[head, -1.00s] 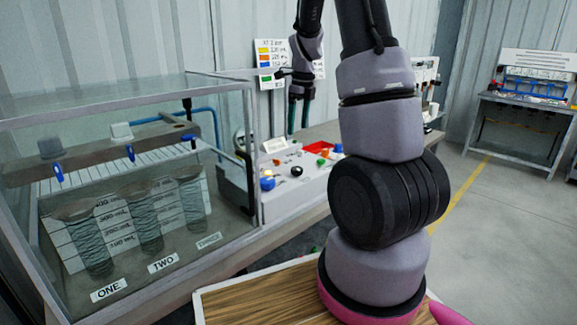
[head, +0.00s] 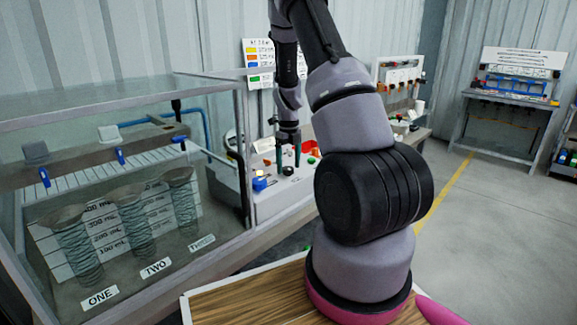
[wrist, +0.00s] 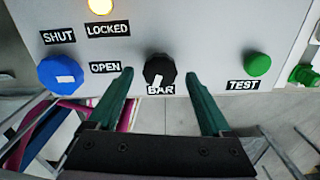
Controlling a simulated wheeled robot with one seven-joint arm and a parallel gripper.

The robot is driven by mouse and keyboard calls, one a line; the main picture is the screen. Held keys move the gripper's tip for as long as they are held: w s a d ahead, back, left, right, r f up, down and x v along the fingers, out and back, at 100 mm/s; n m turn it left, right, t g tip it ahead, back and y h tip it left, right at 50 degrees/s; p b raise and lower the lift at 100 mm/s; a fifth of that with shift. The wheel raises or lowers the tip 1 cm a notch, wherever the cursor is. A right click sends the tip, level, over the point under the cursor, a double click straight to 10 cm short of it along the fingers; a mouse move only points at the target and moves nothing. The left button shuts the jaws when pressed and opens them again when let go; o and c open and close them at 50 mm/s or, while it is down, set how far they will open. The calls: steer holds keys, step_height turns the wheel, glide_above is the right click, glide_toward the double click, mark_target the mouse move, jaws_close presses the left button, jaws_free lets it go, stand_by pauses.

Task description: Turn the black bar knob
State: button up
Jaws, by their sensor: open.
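The black bar knob (wrist: 158,71) sits on the light grey panel (wrist: 205,30) above a "BAR" label in the wrist view. It also shows in the head view as a small dark spot (head: 288,170), close to my fingertips. My gripper (wrist: 160,72) has two green fingers spread wide, one on each side of the knob, with a gap to it on both sides. Its fingers also show in the head view (head: 289,158), pointing down at the panel. I cannot tell how far the tips are above the panel.
A blue knob (wrist: 62,75) is left of the black one, by the "SHUT" and "OPEN" labels. A green "TEST" button (wrist: 257,64) is to the right. A lit yellow lamp (wrist: 101,5) is above. A glass tank (head: 110,200) stands left of the panel.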

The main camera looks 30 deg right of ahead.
steer(key=shift+f, duration=0.3)
jaws_close()
